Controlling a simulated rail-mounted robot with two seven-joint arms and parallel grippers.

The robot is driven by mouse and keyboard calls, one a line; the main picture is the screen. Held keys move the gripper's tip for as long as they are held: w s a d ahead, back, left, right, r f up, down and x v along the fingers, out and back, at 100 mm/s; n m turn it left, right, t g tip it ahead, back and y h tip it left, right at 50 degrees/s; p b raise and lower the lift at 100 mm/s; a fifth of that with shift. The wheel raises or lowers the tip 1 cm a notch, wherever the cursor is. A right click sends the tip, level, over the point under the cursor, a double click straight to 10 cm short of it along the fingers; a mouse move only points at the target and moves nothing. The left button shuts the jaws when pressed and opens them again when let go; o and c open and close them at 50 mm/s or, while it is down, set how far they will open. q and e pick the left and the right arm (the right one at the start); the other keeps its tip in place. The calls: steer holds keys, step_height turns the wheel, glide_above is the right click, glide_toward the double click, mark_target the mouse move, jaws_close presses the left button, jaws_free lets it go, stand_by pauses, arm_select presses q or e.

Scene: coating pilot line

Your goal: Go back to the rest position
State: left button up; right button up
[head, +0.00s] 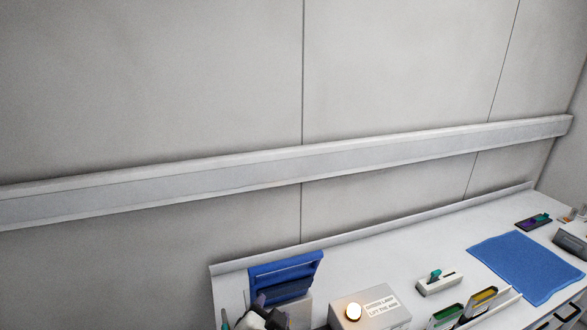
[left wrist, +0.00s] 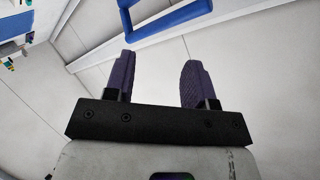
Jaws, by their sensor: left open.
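My left gripper (head: 262,308) shows at the bottom edge of the head view, partly cut off, in front of a blue frame-like part (head: 284,280) on the bench. In the left wrist view my left gripper (left wrist: 160,60) has its two dark purple fingers apart, with nothing between them. A blue bar-shaped part (left wrist: 168,20) lies beyond the fingertips there; I cannot tell whether it touches them. My right gripper is in neither view.
The white bench (head: 385,250) runs along the wall. On it are a box with a lit round lamp (head: 353,312) and a label, a small white holder with a teal-topped item (head: 438,282), coloured slots (head: 482,300), a blue mat (head: 525,267) and a dark tray (head: 533,223). A grey rail (head: 300,167) crosses the wall.

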arm_select(q)
steer(key=s+a+f+n+g+p, duration=0.2)
steer(key=s+a+f+n, duration=0.15)
steer(key=s+a, duration=0.35)
steer(key=s+a+f+n+g+p, duration=0.1)
steer(key=s+a+f+n+g, duration=0.1)
steer(key=s+a+f, duration=0.55)
steer(key=s+a+f+g+p, duration=0.1)
steer(key=s+f+g, duration=0.2)
steer(key=s, duration=0.7)
steer(key=s+a+f+g+p, duration=0.1)
steer(key=s+f+g, duration=0.2)
steer(key=s+f, duration=0.3)
steer(key=s, duration=0.4)
steer(key=shift+a+f+n+y+p, duration=0.2)
steer(key=shift+a+n+y+p, duration=0.1)
steer(key=shift+n+y, duration=0.1)
